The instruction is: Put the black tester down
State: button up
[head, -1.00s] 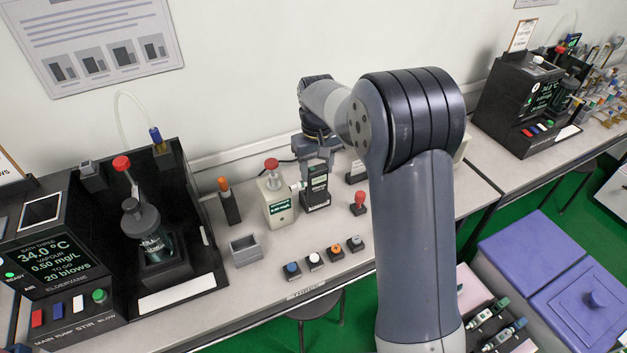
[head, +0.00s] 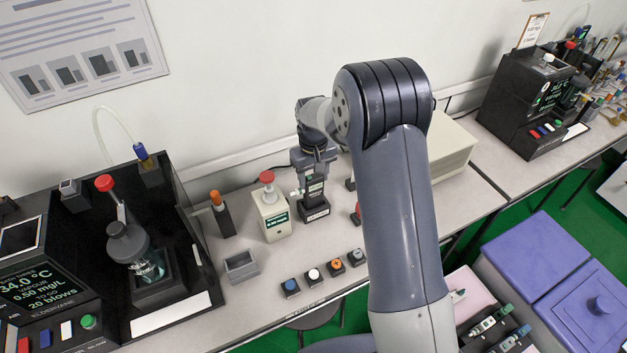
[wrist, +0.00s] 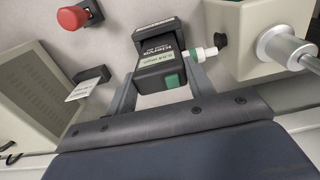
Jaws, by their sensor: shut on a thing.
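The black tester (head: 315,188) stands upright at the back of the bench, beside the beige device with the red knob. My gripper (head: 315,172) reaches down from above and is shut on it. In the wrist view the tester (wrist: 158,72) shows a pale green display and a green button between the two fingers of my gripper (wrist: 165,82). A black stand with a white label (head: 314,213) is directly below the tester. I cannot tell whether the tester is fully seated in it.
The beige device (head: 272,213) is close on the left, with a black holder with an orange-topped item (head: 221,215) beyond it. A red knob (wrist: 72,18) and a small card stand (wrist: 90,84) are on the other side. A grey bin (head: 240,265) and several coloured buttons are in front.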

jog(key=shift+f, duration=1.1)
jog(key=o, duration=1.3)
jog(key=shift+f, duration=0.1)
jog(key=shift+o, duration=0.2)
notch_tip(320, 180, up, 12)
jog(key=b, duration=0.1)
